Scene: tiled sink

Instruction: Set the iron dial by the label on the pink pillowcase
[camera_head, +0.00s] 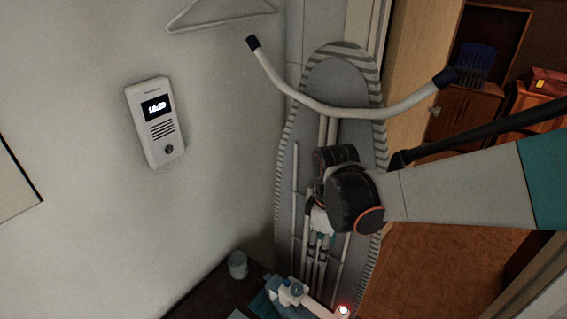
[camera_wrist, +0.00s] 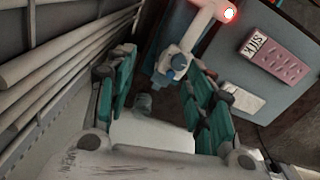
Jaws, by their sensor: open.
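The pink pillowcase (camera_wrist: 285,68) lies folded at the right of the wrist view. Its white label (camera_wrist: 257,45) appears to read SILK, upside down. The iron (camera_wrist: 203,28), white with blue parts and a glowing red light, shows at the top of the wrist view. A blue round part (camera_wrist: 174,65), perhaps its dial, points toward me. The iron also shows at the bottom of the head view (camera_head: 312,303). My gripper (camera_wrist: 160,80) is open and empty, its teal fingers on either side of the blue part in the wrist view. I cannot tell the dial's setting.
A grey-blue mat (camera_wrist: 262,80) lies under the pillowcase, with a white item (camera_wrist: 235,93) beside it. A grey cup (camera_head: 237,264) stands near the wall. An ironing board (camera_head: 335,70) stands behind my arm. An intercom (camera_head: 156,120) hangs on the wall.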

